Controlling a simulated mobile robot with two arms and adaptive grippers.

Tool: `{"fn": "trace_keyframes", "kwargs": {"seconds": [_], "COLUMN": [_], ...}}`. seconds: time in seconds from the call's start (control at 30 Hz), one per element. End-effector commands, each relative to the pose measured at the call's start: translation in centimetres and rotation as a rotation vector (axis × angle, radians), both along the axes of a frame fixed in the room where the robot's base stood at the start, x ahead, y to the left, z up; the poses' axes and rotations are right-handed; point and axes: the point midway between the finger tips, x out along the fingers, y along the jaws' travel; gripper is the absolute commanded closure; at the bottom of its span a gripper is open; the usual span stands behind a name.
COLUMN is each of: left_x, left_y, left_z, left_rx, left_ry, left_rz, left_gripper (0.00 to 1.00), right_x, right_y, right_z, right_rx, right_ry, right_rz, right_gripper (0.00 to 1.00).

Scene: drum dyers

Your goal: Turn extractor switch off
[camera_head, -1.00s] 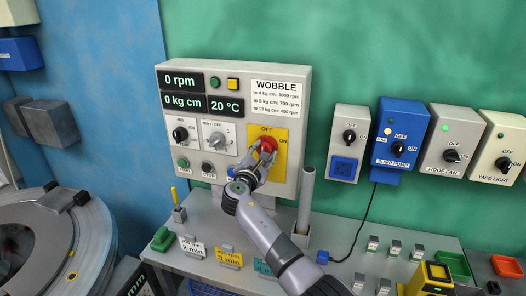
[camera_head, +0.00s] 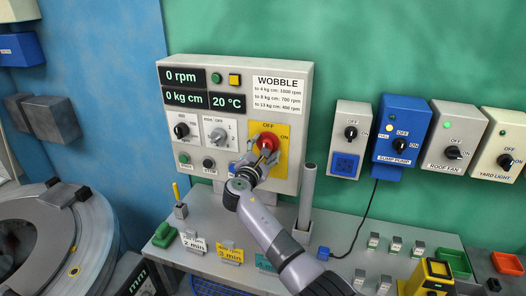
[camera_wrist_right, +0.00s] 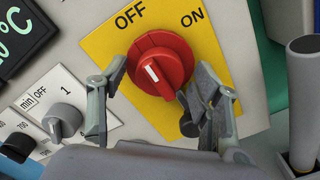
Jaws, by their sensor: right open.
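The extractor switch is a red rotary knob (camera_head: 267,142) on a yellow plate (camera_head: 283,167) marked OFF and ON, at the lower right of the grey control panel. In the right wrist view the red knob (camera_wrist_right: 163,58) fills the upper middle, with a short white mark on its face. OFF is printed above left of it and ON above right. My right gripper (camera_head: 266,157) is open just in front of the knob's lower side. In the wrist view its fingers (camera_wrist_right: 153,90) stand either side of the knob; I cannot tell whether they touch it. My left gripper is out of view.
A smaller grey knob (camera_wrist_right: 65,117) is left of the yellow plate. A grey upright tube (camera_head: 307,195) stands close to the right of my right arm. Several switch boxes, including a blue one (camera_head: 392,152), hang on the green wall.

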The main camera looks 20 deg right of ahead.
Motion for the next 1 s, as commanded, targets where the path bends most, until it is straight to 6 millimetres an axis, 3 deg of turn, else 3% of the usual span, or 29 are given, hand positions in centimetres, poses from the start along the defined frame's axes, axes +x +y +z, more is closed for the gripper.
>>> {"fn": "trace_keyframes", "kwargs": {"seconds": [0.27,0.7,1.0], "left_x": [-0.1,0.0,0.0], "left_y": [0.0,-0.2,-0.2], "left_z": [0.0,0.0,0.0], "left_rx": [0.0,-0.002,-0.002], "left_ry": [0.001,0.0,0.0], "left_rz": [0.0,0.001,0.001], "left_gripper": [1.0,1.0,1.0], "right_x": [-2.0,-8.8,-10.0], "right_y": [1.3,6.0,6.8], "right_z": [-0.1,-0.1,0.0], "right_rx": [0.002,0.002,0.0], "right_ry": [-0.001,0.001,0.001], "right_rz": [0.001,0.001,0.001], "right_gripper": [0.41,0.41,0.41]}}
